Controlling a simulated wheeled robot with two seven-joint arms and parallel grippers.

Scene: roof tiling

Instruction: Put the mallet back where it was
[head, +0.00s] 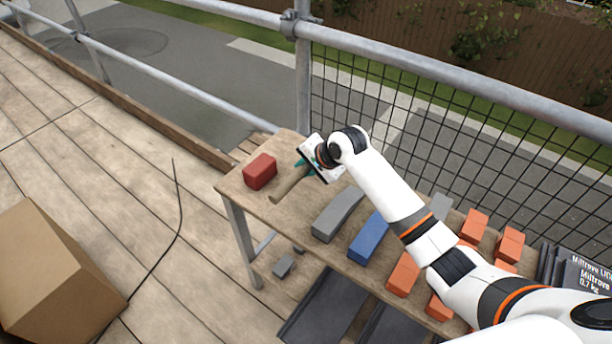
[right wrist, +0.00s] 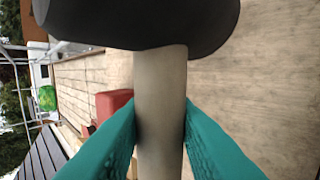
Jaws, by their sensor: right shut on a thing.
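The mallet has a light wooden handle (head: 288,186) that shows in the head view over the left end of the wooden table. Its black head (right wrist: 140,20) fills the top of the right wrist view and is hidden behind my gripper in the head view. My right gripper (head: 305,169) has teal fingers, which close on the handle (right wrist: 160,110) just below the head, one on each side. I cannot tell whether the mallet touches the table. My left gripper is not in view.
A red block (head: 260,171) stands left of the mallet. A grey block (head: 338,214), a blue block (head: 368,237) and several orange blocks (head: 403,274) lie to the right on the table (head: 232,186). Mesh and a rail (head: 450,82) run behind. A cardboard box (head: 50,265) is at the left.

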